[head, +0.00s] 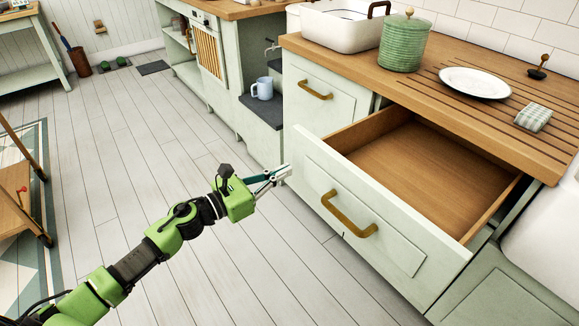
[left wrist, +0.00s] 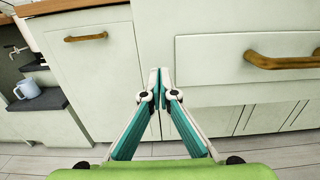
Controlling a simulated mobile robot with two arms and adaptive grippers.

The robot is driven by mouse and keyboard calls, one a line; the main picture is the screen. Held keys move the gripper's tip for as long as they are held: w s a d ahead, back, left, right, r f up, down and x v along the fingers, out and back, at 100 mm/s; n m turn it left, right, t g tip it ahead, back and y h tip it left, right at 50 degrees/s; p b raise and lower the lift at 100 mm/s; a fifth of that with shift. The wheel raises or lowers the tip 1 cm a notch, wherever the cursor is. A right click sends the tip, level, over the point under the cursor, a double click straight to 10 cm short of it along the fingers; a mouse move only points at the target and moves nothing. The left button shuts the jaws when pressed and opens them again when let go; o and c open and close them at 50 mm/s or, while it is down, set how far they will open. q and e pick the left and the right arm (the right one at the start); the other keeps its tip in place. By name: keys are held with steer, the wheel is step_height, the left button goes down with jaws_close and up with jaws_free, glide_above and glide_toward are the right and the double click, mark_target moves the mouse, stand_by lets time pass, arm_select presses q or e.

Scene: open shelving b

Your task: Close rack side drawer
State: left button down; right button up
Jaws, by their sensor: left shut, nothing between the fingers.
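The drawer (head: 385,245) is pulled far out under the counter, empty, with a pale green front and a brass handle (head: 348,213). Its front also fills the right of the left wrist view (left wrist: 215,65), with the handle (left wrist: 283,60) at upper right. My left gripper (head: 289,172) is shut and empty, at the left edge of the drawer front. In the left wrist view the closed fingertips (left wrist: 159,72) overlap that edge; I cannot tell whether they touch it. My right gripper is not in view.
A closed drawer (head: 318,93) with a brass handle is to the left. The wooden counter holds a green jar (head: 404,42), a white plate (head: 475,83) and a folded cloth (head: 533,118). A mug (head: 262,88) stands on a dark shelf. The floor in front is clear.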

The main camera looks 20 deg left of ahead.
arm_select(q)
steer(key=shift+x, duration=1.25)
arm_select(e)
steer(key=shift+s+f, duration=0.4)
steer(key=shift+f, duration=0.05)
